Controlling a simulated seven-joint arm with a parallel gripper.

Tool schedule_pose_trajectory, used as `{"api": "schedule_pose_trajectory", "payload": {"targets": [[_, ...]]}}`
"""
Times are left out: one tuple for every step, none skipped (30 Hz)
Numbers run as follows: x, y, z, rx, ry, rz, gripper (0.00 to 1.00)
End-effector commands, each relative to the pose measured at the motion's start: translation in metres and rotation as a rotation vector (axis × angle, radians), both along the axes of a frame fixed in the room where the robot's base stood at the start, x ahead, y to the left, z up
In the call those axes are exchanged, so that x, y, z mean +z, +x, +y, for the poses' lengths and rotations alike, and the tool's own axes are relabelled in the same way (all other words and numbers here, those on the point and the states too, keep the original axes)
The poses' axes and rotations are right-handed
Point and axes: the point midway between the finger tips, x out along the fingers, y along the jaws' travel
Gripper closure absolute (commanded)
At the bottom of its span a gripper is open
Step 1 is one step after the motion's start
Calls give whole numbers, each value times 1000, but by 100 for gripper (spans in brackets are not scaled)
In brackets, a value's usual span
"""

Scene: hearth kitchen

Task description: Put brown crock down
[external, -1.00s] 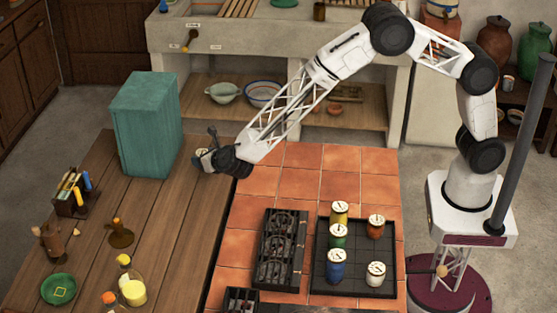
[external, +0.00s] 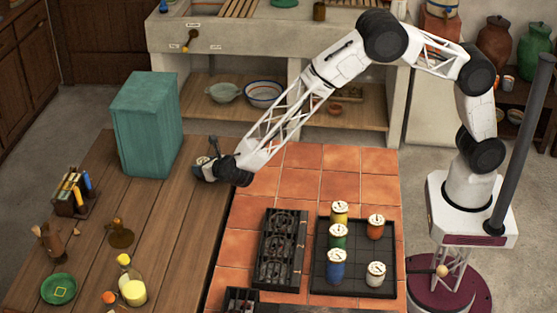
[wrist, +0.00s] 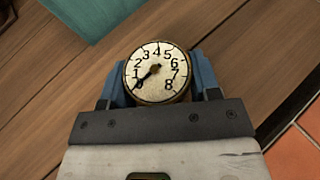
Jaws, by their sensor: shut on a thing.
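The brown crock (wrist: 157,72) has a pale dial lid with numbers and one dark hand, and a brown rim. In the wrist view it sits between the blue fingers of my gripper (wrist: 160,80), which is shut on it. In the external view my gripper (external: 207,168) is low over the wooden table (external: 170,225), just right of the teal box. The crock is mostly hidden there by the gripper. I cannot tell whether its base touches the wood.
The teal box (external: 146,124) stands close to the left of my gripper. The tiled counter (external: 290,180) borders the table on the right. Several coloured dial-topped crocks stand on a black tray (external: 383,254). The table in front of my gripper is clear.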

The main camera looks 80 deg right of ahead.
Motion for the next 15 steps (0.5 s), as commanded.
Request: {"api": "schedule_pose_trajectory", "payload": {"targets": [[-1,0,0,0,0,0,42],[-1,0,0,0,0,0,37],[-1,0,0,0,0,0,31],[-1,0,0,0,0,0,27],[-1,0,0,0,0,0,22],[-1,0,0,0,0,0,18],[-1,0,0,0,0,0,18],[-1,0,0,0,0,0,18],[-1,0,0,0,0,0,18],[-1,0,0,0,0,0,18],[-1,0,0,0,0,0,18],[-1,0,0,0,0,0,18],[0,0,0,0,0,0,18],[0,0,0,0,0,0,18],[0,0,0,0,0,0,18]]}}
